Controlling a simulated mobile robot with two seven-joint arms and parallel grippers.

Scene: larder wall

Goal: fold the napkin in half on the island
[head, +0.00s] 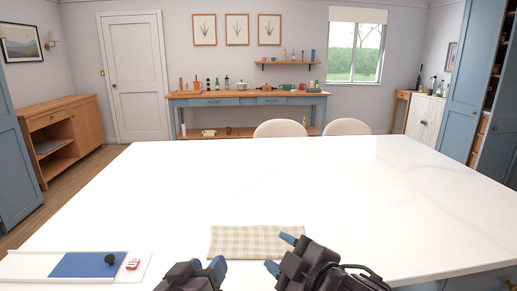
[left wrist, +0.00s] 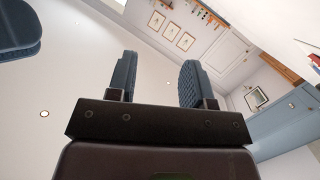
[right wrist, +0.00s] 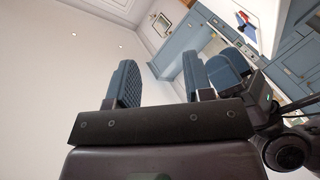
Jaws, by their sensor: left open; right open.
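A beige and white checked napkin (head: 250,240) lies flat near the front edge of the white island (head: 230,185) in the head view. Whether either touches the cloth cannot be told. In the left wrist view the open fingers (left wrist: 157,80) face the wall and ceiling; the right wrist fingers (right wrist: 165,85) also point away from the island top.
A white board with a blue panel (head: 88,264), a dark knob and a small red and white item (head: 133,264) lies at the front left of the island. Two pale chairs (head: 280,128) stand behind it. The middle and right of the island top are clear.

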